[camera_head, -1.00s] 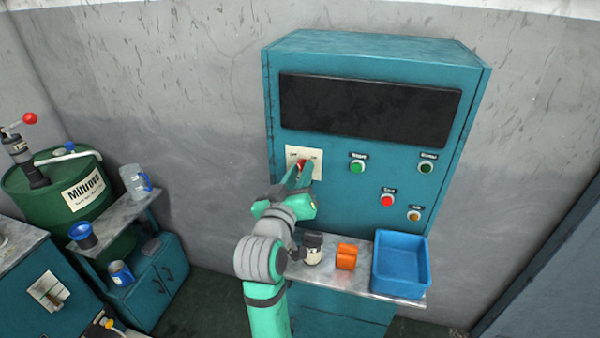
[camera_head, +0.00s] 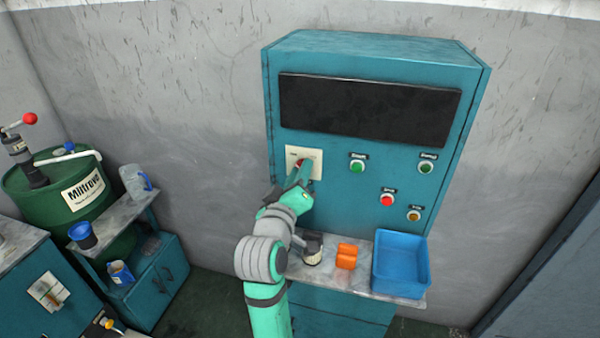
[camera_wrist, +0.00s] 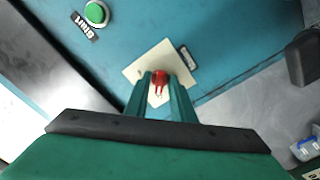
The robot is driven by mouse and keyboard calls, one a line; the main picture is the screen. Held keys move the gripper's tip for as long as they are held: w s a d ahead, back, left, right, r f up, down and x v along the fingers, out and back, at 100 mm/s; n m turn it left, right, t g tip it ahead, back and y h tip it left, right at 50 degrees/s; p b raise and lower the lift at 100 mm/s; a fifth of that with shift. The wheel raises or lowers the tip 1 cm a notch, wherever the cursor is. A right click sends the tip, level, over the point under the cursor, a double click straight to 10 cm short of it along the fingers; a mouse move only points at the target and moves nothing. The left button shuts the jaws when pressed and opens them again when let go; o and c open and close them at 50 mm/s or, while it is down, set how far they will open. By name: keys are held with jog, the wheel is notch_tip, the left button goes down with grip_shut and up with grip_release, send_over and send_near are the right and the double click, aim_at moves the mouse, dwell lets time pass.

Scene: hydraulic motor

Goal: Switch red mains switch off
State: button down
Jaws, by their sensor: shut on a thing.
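The red mains switch (camera_head: 299,162) sits on a cream plate (camera_head: 313,156) at the left of the teal control cabinet's front. In the wrist view the red switch knob (camera_wrist: 159,78) shows between the two green fingertips, in front of the cream plate (camera_wrist: 137,72). My gripper (camera_head: 301,174) is at the plate, its fingers shut on the red switch; in the wrist view my gripper (camera_wrist: 160,84) has one finger on each side of the knob. The fingers hide part of the switch and the plate's lower part. The plate's lettering is too small to read.
The cabinet (camera_head: 370,55) also bears a green button (camera_head: 357,166), a red button (camera_head: 387,200) and others. Its shelf holds a dark-capped bottle (camera_head: 313,248), orange pieces (camera_head: 346,256) and a blue bin (camera_head: 402,265). A green drum (camera_head: 60,190) stands left.

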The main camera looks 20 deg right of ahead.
jog(key=c, duration=1.8)
grip_release()
jog(key=v, duration=1.1)
jog(key=shift+w, duration=0.1)
jog(key=s+a+f+n+y, duration=0.1)
jog(key=s+a+f+y, duration=0.15)
jog(key=f, duration=0.55)
jog(key=s+a+f+t+y, duration=0.15)
jog(key=s+a+f, duration=0.25)
jog(key=f, duration=0.4)
jog(key=s+a+f+n+g+y, duration=0.1)
jog(key=s+a+f+y, duration=0.25)
jog(key=f, duration=0.45)
jog(key=s+a+f+m, duration=0.1)
jog(key=s+f, duration=0.1)
jog(key=s, duration=0.6)
jog(key=s+a+f+m+y, duration=0.1)
jog(key=s+f+m, duration=0.1)
jog(key=s, duration=0.7)
jog(key=s+a+f+m+y, duration=0.1)
jog(key=s+f, duration=0.2)
jog(key=s, duration=0.6)
jog(key=shift+s+a+f+y, duration=0.1)
jog(key=shift+a+f+y, duration=0.15)
jog(key=shift+a, duration=0.15)
